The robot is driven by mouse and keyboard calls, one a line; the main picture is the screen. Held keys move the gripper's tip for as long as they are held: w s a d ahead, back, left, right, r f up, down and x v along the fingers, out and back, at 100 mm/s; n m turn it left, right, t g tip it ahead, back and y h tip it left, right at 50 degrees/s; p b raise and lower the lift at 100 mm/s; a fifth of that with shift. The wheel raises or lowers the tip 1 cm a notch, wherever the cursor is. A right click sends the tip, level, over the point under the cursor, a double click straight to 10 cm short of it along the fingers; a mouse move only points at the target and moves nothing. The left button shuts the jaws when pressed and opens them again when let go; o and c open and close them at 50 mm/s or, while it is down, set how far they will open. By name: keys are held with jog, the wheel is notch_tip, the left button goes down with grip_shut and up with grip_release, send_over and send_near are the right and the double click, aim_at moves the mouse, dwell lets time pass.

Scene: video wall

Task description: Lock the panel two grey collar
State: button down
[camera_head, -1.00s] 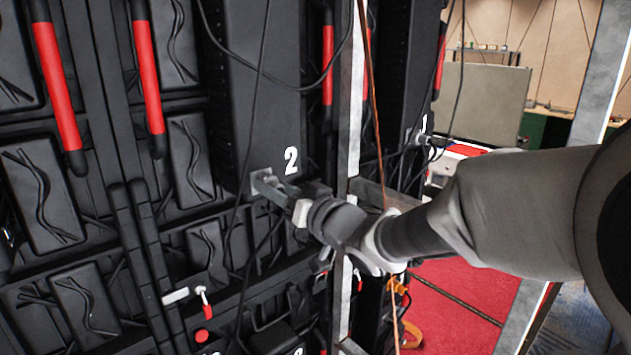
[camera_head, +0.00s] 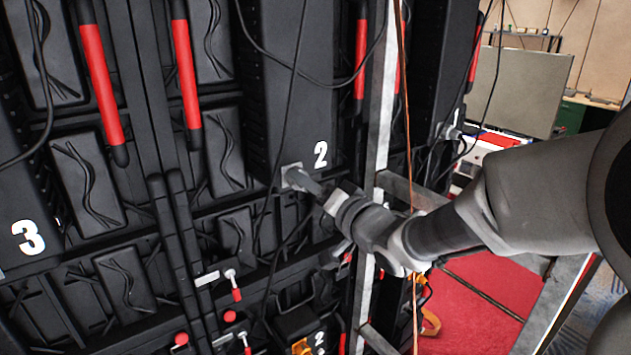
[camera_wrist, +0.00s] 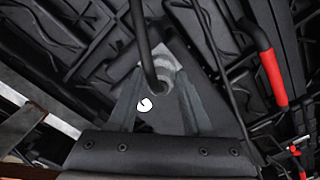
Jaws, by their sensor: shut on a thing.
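Panel two is the black unit marked with a white 2 (camera_head: 320,154) in the head view. Its grey collar (camera_head: 293,172) sits low on the panel, just left of the number. My gripper (camera_head: 309,184) reaches in from the right, its fingertips at the collar. In the wrist view the light grey collar (camera_wrist: 166,72) lies between the fingertips of my gripper (camera_wrist: 160,88), which is shut on it. A black cable crosses in front of the collar there. The fingers hide part of the collar, so its lock position cannot be told.
Loose black cables hang across the panels. Red handles (camera_head: 187,75) stick out at upper left. A panel marked 3 (camera_head: 28,237) is at far left. Red floor (camera_head: 480,295) is at lower right.

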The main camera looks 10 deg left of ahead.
jog(key=shift+c, duration=1.6)
grip_release()
jog(key=b+v, duration=0.3)
jog(key=v, duration=1.4)
jog(key=shift+s, duration=0.2)
jog(key=shift+d, duration=0.15)
